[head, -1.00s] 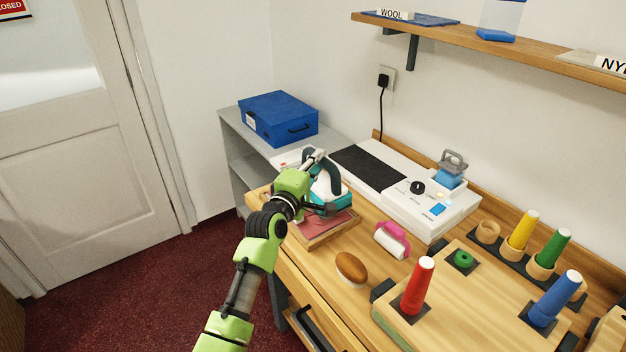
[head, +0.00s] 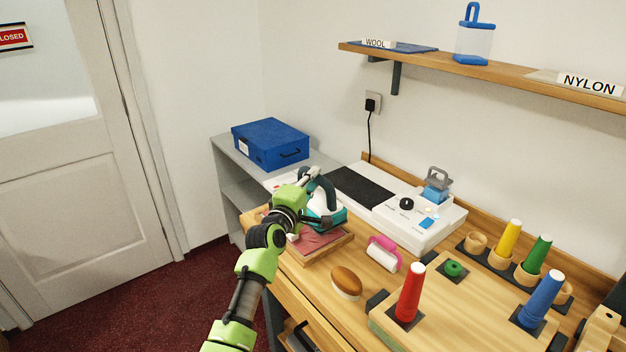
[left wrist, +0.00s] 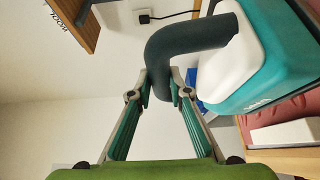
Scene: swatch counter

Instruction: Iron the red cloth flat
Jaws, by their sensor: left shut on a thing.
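The red cloth (head: 318,243) lies on a wooden board at the left end of the counter; the iron and my arm hide part of it. The iron (head: 326,216), teal and white with a dark handle, is over the back part of the cloth. I cannot tell whether its sole touches the cloth. My left gripper (head: 312,174) is shut on the iron's handle. In the left wrist view the fingers (left wrist: 162,88) close around the dark handle (left wrist: 190,40), with the red cloth (left wrist: 272,116) beside the iron's teal base (left wrist: 262,88). My right gripper is out of view.
A white device (head: 425,235) with a black pad stands behind the board. A pink-handled roller (head: 383,253), a brown oval brush (head: 346,282) and a red cone (head: 409,293) are to the right. A blue box (head: 270,145) sits on the grey shelf at back left.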

